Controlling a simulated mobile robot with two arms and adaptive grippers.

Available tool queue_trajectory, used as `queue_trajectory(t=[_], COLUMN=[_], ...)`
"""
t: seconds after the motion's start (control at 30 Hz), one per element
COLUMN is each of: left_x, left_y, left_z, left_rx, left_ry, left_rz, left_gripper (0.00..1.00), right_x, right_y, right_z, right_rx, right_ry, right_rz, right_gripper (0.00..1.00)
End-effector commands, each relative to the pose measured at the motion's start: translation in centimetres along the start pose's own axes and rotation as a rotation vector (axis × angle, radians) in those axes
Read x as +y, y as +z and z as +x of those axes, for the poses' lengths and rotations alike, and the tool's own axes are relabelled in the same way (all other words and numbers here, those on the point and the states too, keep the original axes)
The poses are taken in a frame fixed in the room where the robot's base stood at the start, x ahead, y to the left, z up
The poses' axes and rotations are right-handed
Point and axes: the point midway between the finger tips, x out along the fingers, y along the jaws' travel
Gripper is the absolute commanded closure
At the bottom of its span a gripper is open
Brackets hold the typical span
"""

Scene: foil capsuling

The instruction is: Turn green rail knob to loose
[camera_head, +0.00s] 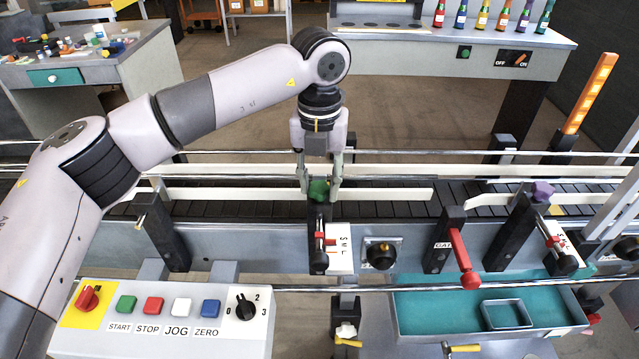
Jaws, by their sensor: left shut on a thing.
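The green rail knob (319,189) sits on top of a black post at the conveyor's near side. My left gripper (319,186) points straight down over it, with one finger on each side of the knob, and is shut on it. The fingers cover the knob's left and right edges. I cannot make out which way the knob is turned. A scale plate marked S, M, L (340,249) with a red pointer is on the front of the same post. My right gripper is not in view.
A purple knob (543,190) tops another post to the right. A red-handled lever (463,262) and a black knob (380,254) lie between. A button panel (170,335) is at front left, a teal tray (440,311) at front right. White rails run along the conveyor.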

Motion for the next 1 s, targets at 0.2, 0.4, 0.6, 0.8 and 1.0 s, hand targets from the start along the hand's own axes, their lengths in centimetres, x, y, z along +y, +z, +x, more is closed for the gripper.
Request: queue_trajectory(t=[0.2, 0.4, 0.6, 0.8, 1.0], left_x=[0.00, 0.00, 0.00, 0.00, 0.00], left_y=[0.06, 0.06, 0.05, 0.03, 0.01], left_z=[-0.12, -0.13, -0.12, -0.06, -0.03], left_rx=[-0.003, -0.003, -0.002, -0.001, -0.001], left_ry=[-0.001, -0.001, -0.001, 0.000, 0.000], left_rz=[-0.016, -0.015, -0.014, -0.014, -0.013], left_gripper=[0.95, 0.95, 0.58, 0.47, 0.47], right_x=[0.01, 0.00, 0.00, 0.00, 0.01], right_y=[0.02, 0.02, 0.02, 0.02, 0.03], right_z=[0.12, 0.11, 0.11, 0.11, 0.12], right_rx=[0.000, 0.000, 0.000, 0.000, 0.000], right_ry=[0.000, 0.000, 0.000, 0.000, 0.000], right_rz=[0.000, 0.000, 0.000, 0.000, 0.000], right_gripper=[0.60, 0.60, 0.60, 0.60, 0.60])
